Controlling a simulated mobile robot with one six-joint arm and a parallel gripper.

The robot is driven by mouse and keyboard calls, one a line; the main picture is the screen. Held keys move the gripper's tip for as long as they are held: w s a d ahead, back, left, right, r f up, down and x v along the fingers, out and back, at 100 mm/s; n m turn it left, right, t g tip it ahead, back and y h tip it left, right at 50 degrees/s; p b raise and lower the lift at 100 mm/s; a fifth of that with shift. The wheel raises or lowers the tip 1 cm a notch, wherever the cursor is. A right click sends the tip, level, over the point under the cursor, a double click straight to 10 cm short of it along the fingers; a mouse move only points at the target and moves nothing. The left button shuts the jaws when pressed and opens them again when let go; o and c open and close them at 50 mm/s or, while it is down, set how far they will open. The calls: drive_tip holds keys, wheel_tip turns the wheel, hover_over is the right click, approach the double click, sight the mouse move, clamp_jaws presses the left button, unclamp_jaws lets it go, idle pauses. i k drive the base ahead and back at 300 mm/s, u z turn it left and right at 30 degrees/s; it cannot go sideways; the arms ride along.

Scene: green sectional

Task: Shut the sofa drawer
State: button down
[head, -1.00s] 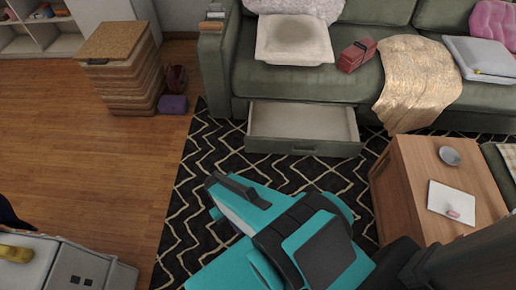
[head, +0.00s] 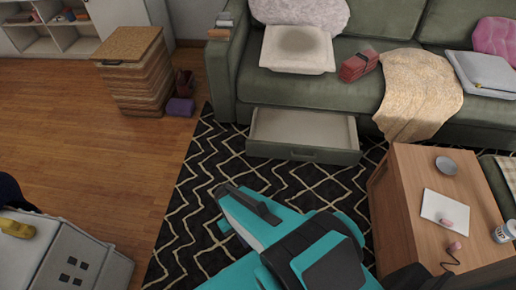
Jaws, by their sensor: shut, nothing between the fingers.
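The sofa drawer (head: 302,152) is pulled out from under the green sofa (head: 306,93), over the patterned rug.
A wooden coffee table (head: 415,195) stands close to the drawer's right. A wicker hamper (head: 135,75) and a purple box (head: 180,107) are at the left. Open black rug (head: 210,170) lies left of the drawer.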

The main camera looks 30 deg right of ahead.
sight(277, 134)
drive_tip(key=z, duration=0.1)
drive_tip(key=i, duration=0.95)
drive_tip(key=u, duration=0.05)
